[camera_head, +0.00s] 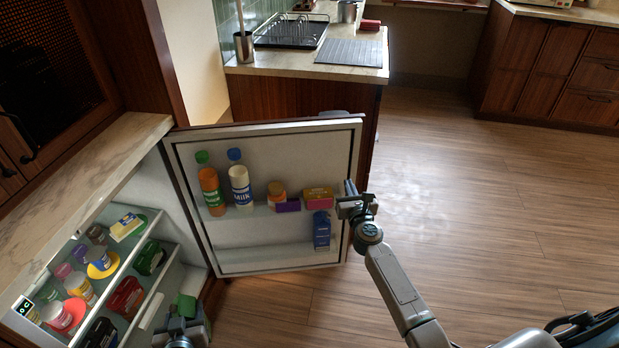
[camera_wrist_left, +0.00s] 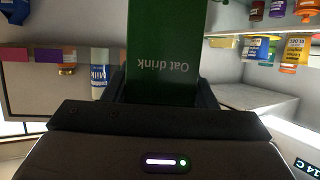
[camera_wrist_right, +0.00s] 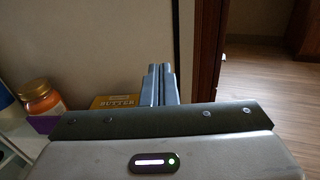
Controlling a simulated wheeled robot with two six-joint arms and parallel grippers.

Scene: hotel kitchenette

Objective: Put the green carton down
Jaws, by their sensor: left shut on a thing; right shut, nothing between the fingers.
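The green carton (camera_wrist_left: 163,40), lettered "Oat drink", is held between the fingers of my left gripper (camera_wrist_left: 163,95). In the head view the carton's green top (camera_head: 186,305) shows above my left gripper (camera_head: 183,328), low in the picture, in front of the open fridge and beside its shelves. The carton's lower part is hidden in the head view. My right gripper (camera_head: 354,198) is shut and empty at the free edge of the open fridge door (camera_head: 285,262). It also shows shut in the right wrist view (camera_wrist_right: 160,85). I cannot tell whether it touches the door.
The door racks hold an orange bottle (camera_head: 211,190), a milk bottle (camera_head: 240,188), jars, a butter box (camera_head: 318,198) and a blue carton (camera_head: 321,231). The fridge shelves (camera_head: 150,240) carry several jars, tubs and dark containers. Open wooden floor (camera_head: 480,210) lies to the right.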

